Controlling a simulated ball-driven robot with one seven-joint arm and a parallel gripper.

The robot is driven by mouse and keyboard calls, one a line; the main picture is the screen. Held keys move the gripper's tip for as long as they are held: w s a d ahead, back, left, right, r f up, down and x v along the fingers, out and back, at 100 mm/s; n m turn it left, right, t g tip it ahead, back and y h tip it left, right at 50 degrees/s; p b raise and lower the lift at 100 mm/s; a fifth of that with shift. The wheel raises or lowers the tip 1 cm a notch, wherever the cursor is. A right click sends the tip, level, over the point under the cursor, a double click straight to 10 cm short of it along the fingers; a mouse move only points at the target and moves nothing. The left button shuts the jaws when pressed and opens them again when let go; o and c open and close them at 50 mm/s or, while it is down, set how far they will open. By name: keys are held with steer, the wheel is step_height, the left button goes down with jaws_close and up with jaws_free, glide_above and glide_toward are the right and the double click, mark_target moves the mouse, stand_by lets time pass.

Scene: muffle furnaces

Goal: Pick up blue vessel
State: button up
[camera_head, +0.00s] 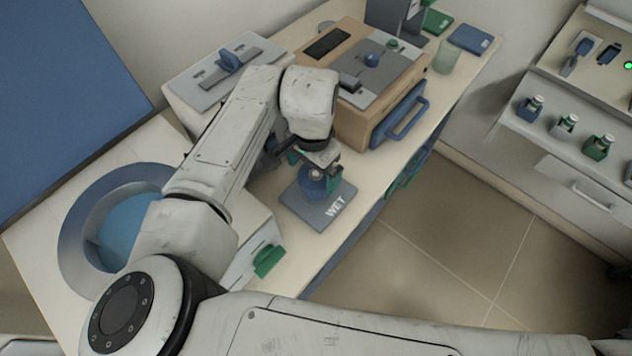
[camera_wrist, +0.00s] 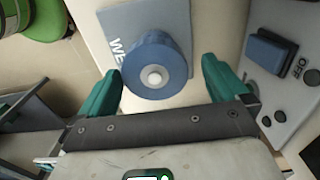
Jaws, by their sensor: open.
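The blue vessel (camera_head: 312,184) stands upright on a grey-blue pad marked WET (camera_head: 318,212) on the bench. In the wrist view the vessel (camera_wrist: 154,64) is seen from above as a round blue body with a white knob at its centre. My gripper (camera_head: 315,166) is directly over the vessel, pointing down. In the wrist view its teal fingers (camera_wrist: 162,86) are open, one on each side of the vessel, with gaps showing on both sides. I cannot tell how far down the fingers reach along it.
A tan furnace (camera_head: 362,125) with a blue handle stands behind the pad. A white box with a blue knob (camera_head: 229,62) is at the back left. A round blue basin (camera_head: 125,225) lies at left. Small bottles (camera_head: 564,125) stand on the right-hand counter.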

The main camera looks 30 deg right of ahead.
steer(key=f, duration=0.2)
steer(key=f+p, duration=0.1)
steer(key=f, duration=0.1)
steer(key=shift+s+d, duration=0.2)
steer(key=shift+s, duration=0.1)
steer(key=shift+f, duration=0.7)
steer(key=shift+c, duration=0.4)
steer(key=c, duration=1.2)
steer(key=shift+r, duration=0.1)
steer(key=shift+c, duration=0.2)
steer(key=shift+r, duration=0.15)
